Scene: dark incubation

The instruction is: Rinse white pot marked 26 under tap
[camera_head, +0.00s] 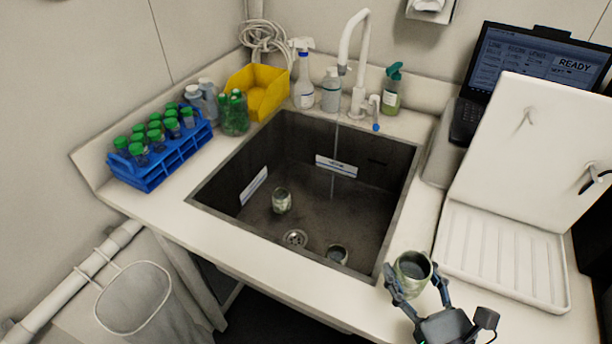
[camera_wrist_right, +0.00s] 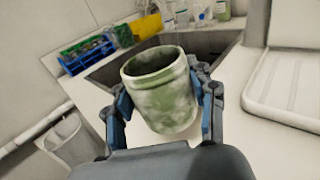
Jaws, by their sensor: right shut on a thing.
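My right gripper (camera_head: 418,289) is shut on a small pot (camera_head: 413,266) with green and white mottling. It holds the pot upright over the counter at the sink's front right corner. In the right wrist view the pot (camera_wrist_right: 160,90) sits between the two fingers (camera_wrist_right: 165,108); no number shows on it. The white tap (camera_head: 357,62) stands behind the sink (camera_head: 330,205), and a thin stream of water falls from its spout into the basin. Two similar pots are in the sink, one at the left (camera_head: 282,200) and one near the front wall (camera_head: 337,254). My left gripper is not in view.
A blue rack (camera_head: 150,178) of green-capped tubes stands left of the sink. A yellow bin (camera_head: 262,98) and several bottles (camera_head: 304,88) line the back. A white drainer (camera_head: 500,255) and a laptop (camera_head: 535,60) are at the right. The front counter strip is clear.

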